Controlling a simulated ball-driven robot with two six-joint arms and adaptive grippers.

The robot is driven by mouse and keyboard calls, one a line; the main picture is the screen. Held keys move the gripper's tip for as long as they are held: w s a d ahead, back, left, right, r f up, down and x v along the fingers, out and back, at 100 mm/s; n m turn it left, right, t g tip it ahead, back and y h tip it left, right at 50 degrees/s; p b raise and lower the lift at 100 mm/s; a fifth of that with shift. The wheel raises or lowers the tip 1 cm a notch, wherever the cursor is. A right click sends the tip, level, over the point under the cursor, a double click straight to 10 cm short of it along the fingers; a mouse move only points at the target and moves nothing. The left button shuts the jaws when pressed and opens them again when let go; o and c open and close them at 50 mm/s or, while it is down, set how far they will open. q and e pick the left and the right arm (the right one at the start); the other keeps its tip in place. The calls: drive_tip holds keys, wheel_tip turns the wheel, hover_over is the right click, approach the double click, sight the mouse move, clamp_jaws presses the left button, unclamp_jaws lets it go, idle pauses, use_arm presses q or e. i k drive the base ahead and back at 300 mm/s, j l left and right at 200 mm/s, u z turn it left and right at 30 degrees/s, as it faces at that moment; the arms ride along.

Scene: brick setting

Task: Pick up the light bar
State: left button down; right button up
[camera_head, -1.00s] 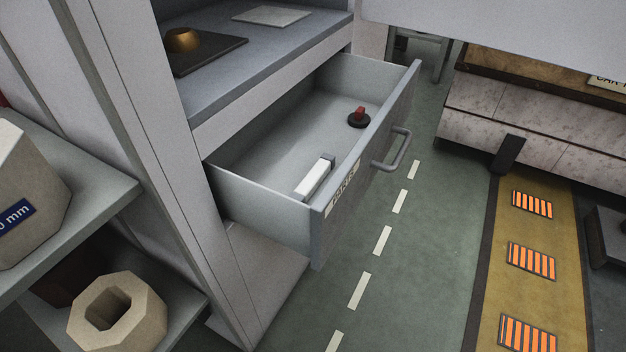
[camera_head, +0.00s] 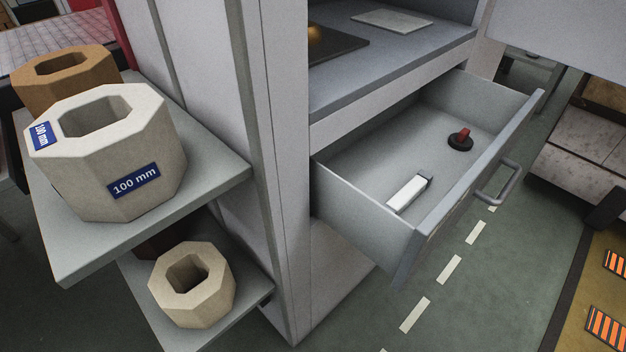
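The light bar (camera_head: 409,193) is a small white bar with a grey side. It lies on the floor of an open grey drawer (camera_head: 364,210), near the drawer's front panel. Nothing covers it. A black round piece with a red knob (camera_head: 460,138) lies farther back in the same drawer. Neither of my grippers is in view.
The drawer sticks out of a grey cabinet (camera_head: 285,120), under a shelf with a dark mat (camera_head: 335,44) and a light plate (camera_head: 391,20). At left, shelves hold a large octagonal "100 mm" block (camera_head: 150,150), a smaller one (camera_head: 205,306) and a brown one (camera_head: 95,76). Green floor (camera_head: 460,310) is clear.

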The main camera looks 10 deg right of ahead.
sight(411, 190)
drive_tip(key=l+u, duration=0.3)
drive_tip(key=u, duration=0.15)
drive_tip(key=l+u, duration=0.65)
drive_tip(key=u, duration=0.25)
